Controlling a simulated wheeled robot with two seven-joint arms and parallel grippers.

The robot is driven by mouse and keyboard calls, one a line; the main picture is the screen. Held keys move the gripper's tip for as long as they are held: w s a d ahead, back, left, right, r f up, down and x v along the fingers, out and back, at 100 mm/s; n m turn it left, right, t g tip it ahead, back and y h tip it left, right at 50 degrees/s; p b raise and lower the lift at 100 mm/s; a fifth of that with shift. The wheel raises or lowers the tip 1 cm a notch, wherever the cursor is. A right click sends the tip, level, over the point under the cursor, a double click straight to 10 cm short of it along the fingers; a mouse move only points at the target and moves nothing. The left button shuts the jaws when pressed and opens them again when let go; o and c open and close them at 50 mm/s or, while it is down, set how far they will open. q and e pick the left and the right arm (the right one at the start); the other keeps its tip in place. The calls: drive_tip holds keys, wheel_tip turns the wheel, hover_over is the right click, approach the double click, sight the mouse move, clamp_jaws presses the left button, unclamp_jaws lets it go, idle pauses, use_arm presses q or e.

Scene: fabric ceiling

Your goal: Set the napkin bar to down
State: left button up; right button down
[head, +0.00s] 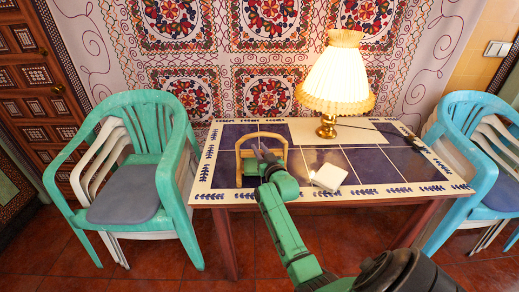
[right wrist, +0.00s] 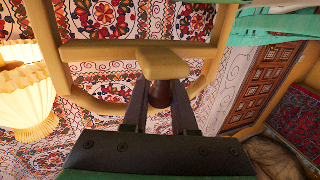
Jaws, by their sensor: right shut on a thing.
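A pale wooden napkin holder (head: 240,142) stands at the left of the tiled table, an upright frame with a bar across it. My right gripper (head: 259,152) reaches the holder from the front. In the right wrist view its fingers (right wrist: 159,104) are shut on the knob of the bar. The gripper partly hides the bar in the head view. My left gripper is out of view.
A white block (head: 329,177) lies on the table (head: 400,176) right of the holder. A lit lamp (head: 337,80) stands behind it, with a dark thin item at the back right. The table's right front is clear.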

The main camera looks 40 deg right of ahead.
wheel_tip(320, 180, down, 4)
drive_tip(key=shift+f+b, duration=0.15)
drive_tip(key=shift+b, duration=1.05)
drive_tip(key=c, duration=0.7)
unclamp_jaws()
drive_tip(key=v, duration=1.4)
drive_tip(key=shift+s+r, duration=0.2)
drive_tip(key=shift+s, duration=0.1)
drive_tip(key=shift+a, duration=0.1)
